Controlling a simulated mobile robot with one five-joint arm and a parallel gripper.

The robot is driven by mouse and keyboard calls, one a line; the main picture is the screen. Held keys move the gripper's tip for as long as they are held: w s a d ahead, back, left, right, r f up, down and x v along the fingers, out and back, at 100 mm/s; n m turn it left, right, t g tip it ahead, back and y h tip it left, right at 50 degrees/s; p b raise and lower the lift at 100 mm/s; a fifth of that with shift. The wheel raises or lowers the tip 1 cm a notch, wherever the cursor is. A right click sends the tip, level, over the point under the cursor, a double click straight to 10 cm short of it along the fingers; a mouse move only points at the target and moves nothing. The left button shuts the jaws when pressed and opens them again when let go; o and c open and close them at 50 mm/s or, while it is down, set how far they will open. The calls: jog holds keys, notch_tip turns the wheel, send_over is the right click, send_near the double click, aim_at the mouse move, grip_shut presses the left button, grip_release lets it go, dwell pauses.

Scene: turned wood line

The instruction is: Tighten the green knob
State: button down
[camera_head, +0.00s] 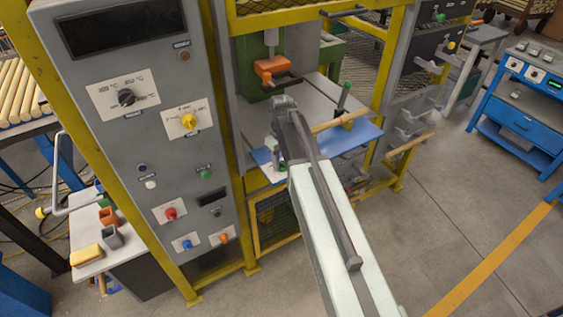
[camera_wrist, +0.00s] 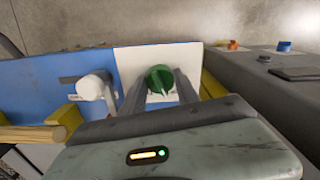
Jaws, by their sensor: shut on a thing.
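The green knob (camera_wrist: 160,79) sits on a white patch (camera_wrist: 130,60) of a blue plate (camera_wrist: 40,88) in the wrist view. My gripper (camera_wrist: 160,90) has one finger on each side of the knob and is shut on it. A pale pointer mark shows on the knob's face. In the head view my gripper (camera_head: 278,160) is at the left end of the blue plate (camera_head: 350,141), and a small bit of green shows beside it. My arm hides most of that area.
A white knob (camera_wrist: 95,86) with a grey lever is left of the green knob. A grey control cabinet (camera_head: 150,130) stands close on the left. Yellow frame posts (camera_head: 395,60) surround the machine.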

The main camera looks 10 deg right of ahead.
aim_at(281, 162)
jog(key=m, duration=1.3)
jog(key=shift+m, duration=0.3)
dwell(0.4)
jog(key=c, duration=0.9)
grip_release()
notch_tip(281, 162, up, 8)
jog(key=p, duration=0.8)
jog(key=shift+f, duration=0.1)
